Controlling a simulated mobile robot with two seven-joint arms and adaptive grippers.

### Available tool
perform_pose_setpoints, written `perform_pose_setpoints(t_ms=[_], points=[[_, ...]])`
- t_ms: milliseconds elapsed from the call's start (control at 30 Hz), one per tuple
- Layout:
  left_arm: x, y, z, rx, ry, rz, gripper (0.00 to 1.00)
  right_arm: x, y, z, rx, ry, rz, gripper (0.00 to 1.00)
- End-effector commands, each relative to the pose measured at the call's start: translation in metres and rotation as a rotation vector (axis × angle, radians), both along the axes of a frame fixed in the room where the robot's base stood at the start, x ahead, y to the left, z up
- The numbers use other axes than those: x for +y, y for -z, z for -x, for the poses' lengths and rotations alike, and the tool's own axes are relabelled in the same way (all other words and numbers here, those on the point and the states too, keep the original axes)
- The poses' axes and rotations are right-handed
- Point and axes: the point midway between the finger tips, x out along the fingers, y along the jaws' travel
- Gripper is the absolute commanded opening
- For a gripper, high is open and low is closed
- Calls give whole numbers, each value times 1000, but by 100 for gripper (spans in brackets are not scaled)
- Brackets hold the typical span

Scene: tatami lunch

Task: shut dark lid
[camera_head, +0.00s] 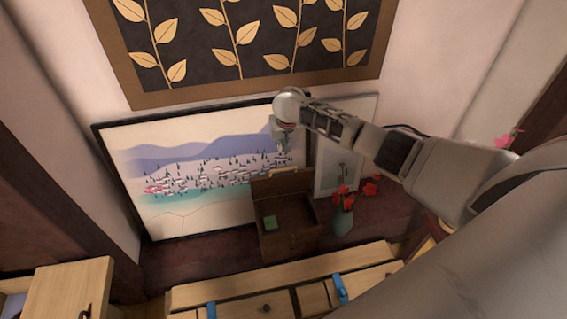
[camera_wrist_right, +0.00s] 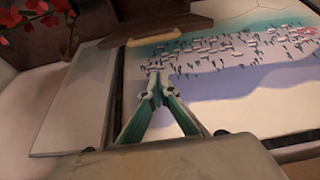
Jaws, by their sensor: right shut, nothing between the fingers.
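A dark brown box (camera_head: 290,243) stands open on the dark wooden ledge. Its dark lid (camera_head: 281,185) stands raised at the back, with a pale handle (camera_head: 283,171) on its upper edge. In the right wrist view the lid (camera_wrist_right: 180,20) shows at the top, with the handle (camera_wrist_right: 155,37) along its edge. A small green block (camera_head: 270,222) is in the box. My right gripper (camera_head: 284,151) is shut and empty, above the lid in the head view. The wrist view shows its fingertips (camera_wrist_right: 156,82) together, apart from the handle. My left gripper is not in view.
A landscape picture (camera_head: 190,150) leans on the wall behind the box, and a smaller framed picture (camera_head: 327,180) stands to its right. A vase (camera_head: 342,221) with red flowers (camera_head: 344,198) stands close to the box's right. Wooden furniture (camera_head: 240,290) with blue straps is in front.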

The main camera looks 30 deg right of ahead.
Motion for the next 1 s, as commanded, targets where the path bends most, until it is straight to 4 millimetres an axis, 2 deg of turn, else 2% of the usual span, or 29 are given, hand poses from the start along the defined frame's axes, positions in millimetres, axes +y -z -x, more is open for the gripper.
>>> perform_pose_setpoints(t_ms=[100,233,433,767,800,900,1000], points=[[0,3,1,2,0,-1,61,-7,-4,-4,6,18,6,0],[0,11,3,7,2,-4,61,-8,8,-7,8,21,6,0],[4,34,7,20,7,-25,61,-11,47,-16,14,20,6,0],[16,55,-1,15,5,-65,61,-16,103,-33,17,19,6,0],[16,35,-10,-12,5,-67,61,-15,87,-28,5,17,8,0],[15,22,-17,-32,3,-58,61,-11,80,-18,-2,16,7,0],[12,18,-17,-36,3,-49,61,-9,81,-9,-2,16,7,0]])
